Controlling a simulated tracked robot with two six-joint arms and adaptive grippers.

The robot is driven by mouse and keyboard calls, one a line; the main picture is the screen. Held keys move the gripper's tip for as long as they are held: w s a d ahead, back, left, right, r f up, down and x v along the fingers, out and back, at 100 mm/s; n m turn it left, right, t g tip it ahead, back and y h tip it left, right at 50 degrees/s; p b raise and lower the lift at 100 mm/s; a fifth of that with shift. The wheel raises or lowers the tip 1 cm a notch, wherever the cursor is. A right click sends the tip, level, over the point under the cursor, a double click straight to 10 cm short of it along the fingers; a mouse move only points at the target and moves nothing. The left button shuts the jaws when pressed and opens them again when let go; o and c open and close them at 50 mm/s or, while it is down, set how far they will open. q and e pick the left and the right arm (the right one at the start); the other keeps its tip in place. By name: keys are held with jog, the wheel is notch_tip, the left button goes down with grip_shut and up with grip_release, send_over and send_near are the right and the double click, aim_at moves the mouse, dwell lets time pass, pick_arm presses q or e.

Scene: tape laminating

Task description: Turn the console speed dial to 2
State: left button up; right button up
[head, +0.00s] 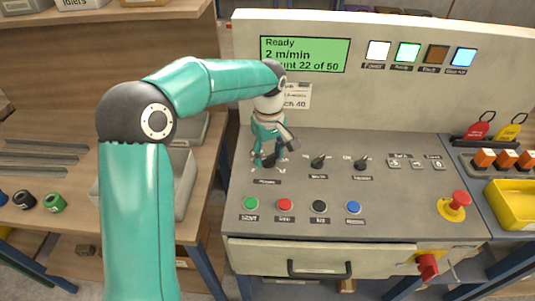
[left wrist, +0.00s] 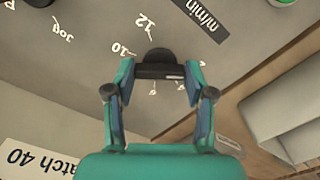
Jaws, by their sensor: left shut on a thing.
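The black speed dial (left wrist: 159,58) is on the grey console panel (head: 325,225), above the m/min label in the head view. My left gripper (head: 266,158) reaches down onto it from above, and its fingers hide most of the dial there. In the left wrist view the two fingers (left wrist: 159,76) stand on either side of the dial, shut on it. Scale marks such as 10, 12 and Jog show around it; some are hidden or too small to read. The green display (head: 305,54) reads "Ready", "2 m/min" and a partly covered count of 22 of 50. My right gripper is not in view.
Two more black knobs (head: 319,162) are right of the dial. Coloured push buttons (head: 285,204) line the front, with a red emergency stop (head: 460,199) at the right. A drawer handle (head: 319,270) is below. A grey bin (head: 183,180) stands left of the console.

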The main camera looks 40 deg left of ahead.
aim_at(267, 157)
pick_arm(q)
jog(key=shift+s, duration=0.1)
dwell(0.3)
jog(key=o, duration=1.2)
jog(key=shift+a, duration=0.1)
jog(key=shift+c, duration=0.2)
jog(key=shift+r, duration=0.55)
notch_tip(267, 157, up, 11)
jog(key=shift+f, duration=0.15)
